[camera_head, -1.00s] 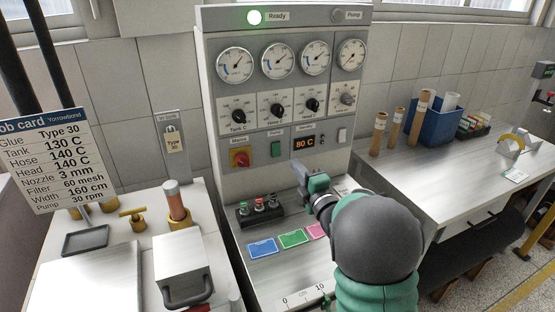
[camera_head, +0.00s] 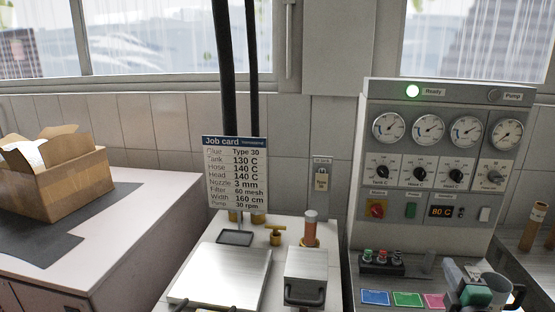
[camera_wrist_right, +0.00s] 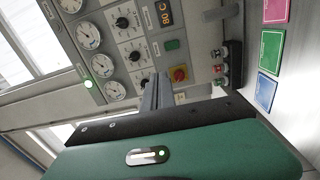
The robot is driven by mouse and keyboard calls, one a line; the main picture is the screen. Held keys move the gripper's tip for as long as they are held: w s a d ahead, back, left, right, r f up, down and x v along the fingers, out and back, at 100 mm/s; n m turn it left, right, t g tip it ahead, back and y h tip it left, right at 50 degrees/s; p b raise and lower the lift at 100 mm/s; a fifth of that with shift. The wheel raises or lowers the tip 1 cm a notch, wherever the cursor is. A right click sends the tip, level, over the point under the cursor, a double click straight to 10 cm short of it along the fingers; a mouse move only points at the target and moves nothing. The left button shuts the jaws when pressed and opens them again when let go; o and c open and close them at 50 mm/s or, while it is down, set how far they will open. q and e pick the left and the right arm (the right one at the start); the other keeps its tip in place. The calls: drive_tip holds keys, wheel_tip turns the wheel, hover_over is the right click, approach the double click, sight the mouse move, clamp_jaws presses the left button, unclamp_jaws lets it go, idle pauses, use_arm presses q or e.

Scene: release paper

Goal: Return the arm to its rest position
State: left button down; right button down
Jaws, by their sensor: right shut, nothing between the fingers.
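My right gripper (camera_head: 452,270) shows at the lower right of the head view, in front of the control panel (camera_head: 437,205). It is near the pink card (camera_head: 434,300) and the small button box (camera_head: 381,262), with nothing held. In the right wrist view its closed grey fingers (camera_wrist_right: 156,92) point toward the panel. The green and black gripper body fills the bottom of that view. Most of the right arm is outside the head view's lower edge. My left gripper is not in view.
The panel's Ready lamp (camera_head: 412,91) glows green and its display (camera_head: 441,211) reads 80 C. A job card (camera_head: 234,172) stands left of the panel. A metal-lidded box (camera_head: 306,268) is nearby. An open cardboard box (camera_head: 62,180) sits on the left table.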

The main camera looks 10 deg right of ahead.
drive_tip(key=s+a+f+m+g+y+p, duration=0.25)
drive_tip(key=a+f+m+g, duration=0.5)
drive_tip(key=a+f, duration=0.55)
drive_tip(key=s+a+f+m+g+y, duration=0.1)
drive_tip(key=s+a+f+m+g, duration=0.2)
drive_tip(key=s+a, duration=0.5)
drive_tip(key=s+a+f+m+g+y, duration=0.2)
drive_tip(key=s+a+f+m+g, duration=0.1)
drive_tip(key=s+a, duration=0.5)
drive_tip(key=shift+a+f+g+p, duration=0.2)
drive_tip(key=shift+a+g+p, duration=0.2)
drive_tip(key=shift+g, duration=0.35)
